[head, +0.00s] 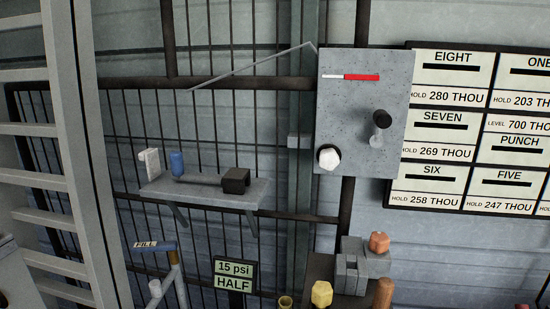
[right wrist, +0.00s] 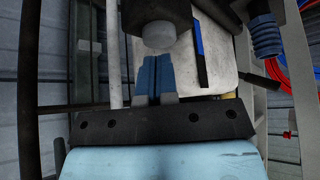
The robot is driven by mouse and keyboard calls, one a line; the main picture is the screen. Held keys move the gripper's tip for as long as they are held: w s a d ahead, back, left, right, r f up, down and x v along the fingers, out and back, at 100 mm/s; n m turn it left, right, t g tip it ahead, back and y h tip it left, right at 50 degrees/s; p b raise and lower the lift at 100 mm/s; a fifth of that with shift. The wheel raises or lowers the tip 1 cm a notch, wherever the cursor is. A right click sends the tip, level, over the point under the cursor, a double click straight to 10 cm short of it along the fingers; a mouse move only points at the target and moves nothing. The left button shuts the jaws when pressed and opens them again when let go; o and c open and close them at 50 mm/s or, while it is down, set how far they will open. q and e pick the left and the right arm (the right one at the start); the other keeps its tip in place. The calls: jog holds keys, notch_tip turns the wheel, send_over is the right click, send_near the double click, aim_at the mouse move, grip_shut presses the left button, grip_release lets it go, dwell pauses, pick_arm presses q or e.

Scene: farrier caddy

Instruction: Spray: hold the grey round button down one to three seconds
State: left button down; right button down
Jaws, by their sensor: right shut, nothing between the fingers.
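In the right wrist view, a grey round button (right wrist: 158,36) sticks out below a dark housing (right wrist: 155,10). My right gripper (right wrist: 155,58) is shut and empty, its two blue fingers side by side. Its fingertips are right by the lower edge of the button; I cannot tell whether they touch it. I cannot make out this button for sure in the head view. Neither gripper shows in the head view, and my left gripper is not in view.
In the right wrist view, a pale plate (right wrist: 220,65) with a blue strip (right wrist: 198,50) lies behind the fingers, and a blue coiled hose (right wrist: 264,37) is at right. The head view shows a grey panel (head: 345,105) with knobs, a small shelf (head: 215,192) and label boards (head: 450,125).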

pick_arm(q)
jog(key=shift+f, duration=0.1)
pick_arm(e)
jog(key=shift+f, duration=0.2)
dwell(0.4)
pick_arm(q)
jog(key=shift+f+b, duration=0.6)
jog(key=shift+b, duration=0.1)
pick_arm(e)
jog(key=shift+f, duration=1.55)
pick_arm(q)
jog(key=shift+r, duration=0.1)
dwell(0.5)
